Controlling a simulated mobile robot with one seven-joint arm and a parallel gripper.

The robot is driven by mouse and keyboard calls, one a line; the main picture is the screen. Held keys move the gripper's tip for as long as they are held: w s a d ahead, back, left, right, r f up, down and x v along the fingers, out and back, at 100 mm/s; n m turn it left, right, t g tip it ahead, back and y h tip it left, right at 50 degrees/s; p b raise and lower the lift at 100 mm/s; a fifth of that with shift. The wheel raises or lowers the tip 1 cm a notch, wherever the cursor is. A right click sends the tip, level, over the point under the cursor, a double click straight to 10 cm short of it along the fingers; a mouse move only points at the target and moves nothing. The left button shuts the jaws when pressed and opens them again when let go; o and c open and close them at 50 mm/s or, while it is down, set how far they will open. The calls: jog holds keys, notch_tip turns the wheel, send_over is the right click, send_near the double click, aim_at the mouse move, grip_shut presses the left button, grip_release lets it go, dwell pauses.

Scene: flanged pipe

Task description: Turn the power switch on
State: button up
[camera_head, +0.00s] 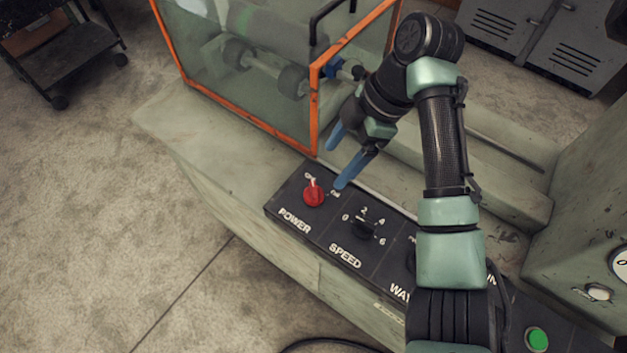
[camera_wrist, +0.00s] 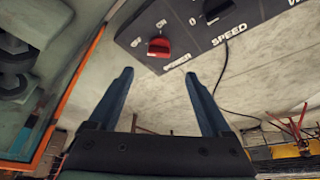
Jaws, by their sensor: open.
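The red power switch (camera_head: 314,193) is a round knob on the black control panel (camera_head: 290,222), above the word POWER. Its pointer is toward the top of the panel, near the small markings. My gripper (camera_head: 340,164) has blue fingers that are apart and empty. It hangs above the panel's left end, just behind and to the right of the red knob in the head view, and does not appear to touch it. In the wrist view the red knob (camera_wrist: 159,47) lies beyond the open fingertips (camera_wrist: 158,74), between them in the picture.
The black speed knob (camera_head: 363,230) sits right of the power switch. A green button (camera_head: 537,339) is at the panel's right end. An orange-framed glass guard (camera_head: 313,110) stands close behind my gripper.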

aim_at(314, 189)
jog(key=b+x, duration=0.1)
jog(key=x, duration=0.8)
jog(key=shift+a+f, duration=0.1)
jog(key=shift+f, duration=0.1)
grip_shut()
